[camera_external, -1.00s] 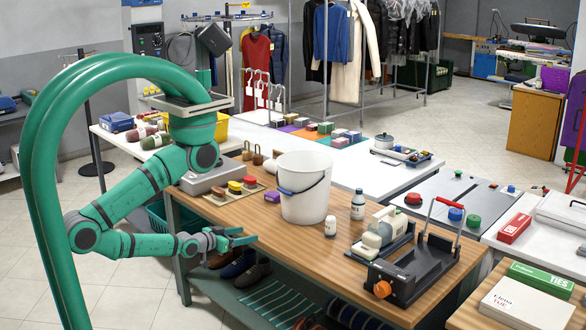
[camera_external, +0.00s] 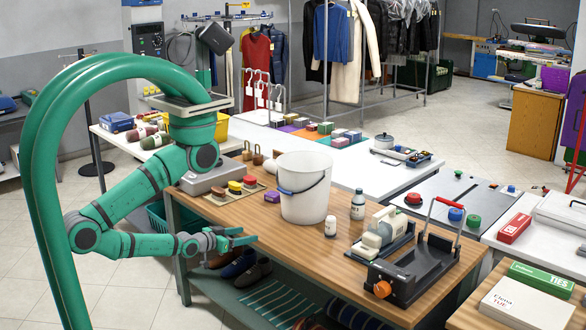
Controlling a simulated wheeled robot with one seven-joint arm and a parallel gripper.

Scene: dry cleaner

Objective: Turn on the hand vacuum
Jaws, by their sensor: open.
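The hand vacuum (camera_external: 378,234), cream with a darker grey-green body and a handle on top, sits on a dark tray or mat on the wooden table (camera_external: 262,228), right of the middle. Its switch is too small to make out. My gripper (camera_external: 243,237) is open and empty at the table's front left edge. It points right, toward the vacuum, and is well apart from it. The white bucket and a small white bottle stand between them, a little further back.
A black device with a red handle and orange knob (camera_external: 382,289) stands just right of the vacuum. The table's front strip is clear.

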